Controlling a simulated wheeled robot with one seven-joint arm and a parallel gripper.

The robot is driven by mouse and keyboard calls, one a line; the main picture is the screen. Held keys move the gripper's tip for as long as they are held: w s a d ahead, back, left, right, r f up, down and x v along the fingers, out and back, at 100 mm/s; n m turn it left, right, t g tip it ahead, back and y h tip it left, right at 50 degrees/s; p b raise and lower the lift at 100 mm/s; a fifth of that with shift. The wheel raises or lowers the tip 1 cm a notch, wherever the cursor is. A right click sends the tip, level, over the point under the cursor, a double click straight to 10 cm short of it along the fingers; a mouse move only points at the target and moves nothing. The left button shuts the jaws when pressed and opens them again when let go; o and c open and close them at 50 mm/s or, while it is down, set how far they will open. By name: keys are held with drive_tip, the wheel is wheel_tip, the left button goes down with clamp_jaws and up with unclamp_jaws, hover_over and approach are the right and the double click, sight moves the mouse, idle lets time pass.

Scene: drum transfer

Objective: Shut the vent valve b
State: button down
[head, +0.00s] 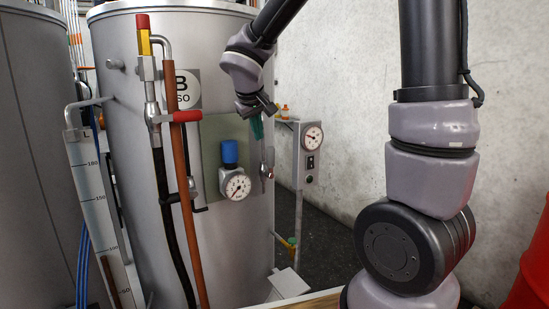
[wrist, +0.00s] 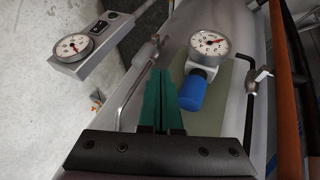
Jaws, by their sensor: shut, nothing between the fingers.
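The grey tank (head: 120,60) carries a plate marked B (head: 186,88). A small metal valve with a lever (head: 266,171) is at the right of the tank's panel. It also shows in the wrist view (wrist: 146,52), on a bent pipe just beyond and left of my fingertips. A second small valve (head: 192,187) sits left of the panel, also in the wrist view (wrist: 261,76). I read no label saying which is vent valve b. My gripper (head: 257,137) is in front of the panel, above the right-hand valve. Its green fingers (wrist: 160,74) are shut and empty, apart from the valve.
A blue-knobbed regulator with a gauge (head: 236,186) is close to the fingers. A red-handled valve (head: 186,116) and hoses hang on the left. A gauge box (head: 311,155) stands to the right. A red drum (head: 533,270) is at the right edge.

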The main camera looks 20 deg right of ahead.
drive_tip(key=w+a+f+n, duration=0.1)
drive_tip(key=a+f, duration=0.1)
approach(271, 162)
drive_tip(key=a+f, duration=0.1)
drive_tip(key=w+a+f, duration=0.1)
drive_tip(key=f, duration=0.1)
drive_tip(key=a+f, duration=0.1)
drive_tip(key=a, duration=0.1)
drive_tip(key=shift+w+f, duration=0.25)
drive_tip(key=shift+f, duration=0.05)
drive_tip(key=w+d, duration=0.2)
drive_tip(key=d, duration=0.1)
drive_tip(key=shift+w+d, duration=0.1)
drive_tip(key=shift+d, duration=0.2)
